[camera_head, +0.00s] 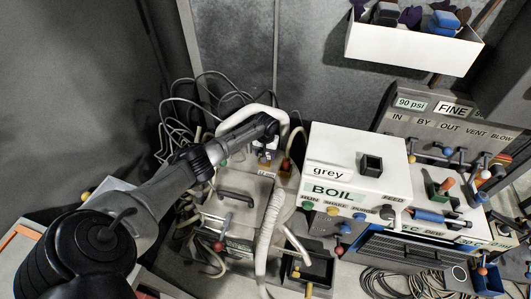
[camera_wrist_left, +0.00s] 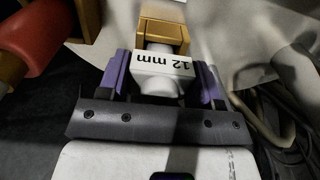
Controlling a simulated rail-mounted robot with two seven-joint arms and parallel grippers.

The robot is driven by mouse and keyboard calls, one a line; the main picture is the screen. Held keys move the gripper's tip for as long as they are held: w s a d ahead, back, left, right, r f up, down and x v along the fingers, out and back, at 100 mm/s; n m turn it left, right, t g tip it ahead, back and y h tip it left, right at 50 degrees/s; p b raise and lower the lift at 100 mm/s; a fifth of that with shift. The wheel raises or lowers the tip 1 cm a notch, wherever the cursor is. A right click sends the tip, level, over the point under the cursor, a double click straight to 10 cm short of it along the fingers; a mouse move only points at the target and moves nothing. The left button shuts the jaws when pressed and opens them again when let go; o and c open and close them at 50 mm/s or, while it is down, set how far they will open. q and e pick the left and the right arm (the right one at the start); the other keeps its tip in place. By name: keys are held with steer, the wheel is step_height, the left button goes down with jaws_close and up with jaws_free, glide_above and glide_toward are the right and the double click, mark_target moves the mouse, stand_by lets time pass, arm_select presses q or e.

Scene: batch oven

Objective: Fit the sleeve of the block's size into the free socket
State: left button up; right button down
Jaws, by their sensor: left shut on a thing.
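My left gripper (camera_head: 266,148) reaches in from the left over the grey machine in the head view. In the left wrist view its purple fingers (camera_wrist_left: 162,80) are shut on a white sleeve (camera_wrist_left: 166,64) marked "12 mm". A brass-coloured block (camera_wrist_left: 165,30) with a hollow face is right beyond the sleeve. I cannot tell whether the sleeve is in it or only against it. No size mark on the block is readable. A dark square socket-like piece (camera_head: 371,165) stands on the white box marked "grey" and "BOIL". My right gripper is not in view.
The white BOIL box (camera_head: 333,151) stands right of my gripper, with coloured knobs below. A pale ribbed hose (camera_head: 270,230) and a curved white pipe crowd the gripper. A white bin (camera_head: 410,44) of coloured pieces is at top right. Loose cables lie behind the arm.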

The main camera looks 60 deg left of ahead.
arm_select(q)
steer(key=shift+f, duration=0.25)
stand_by(0.5)
steer(key=o, duration=1)
step_height(320, 180, up, 12)
steer(key=p, duration=0.4)
steer(key=shift+p, duration=0.35)
steer(key=shift+r, duration=0.9)
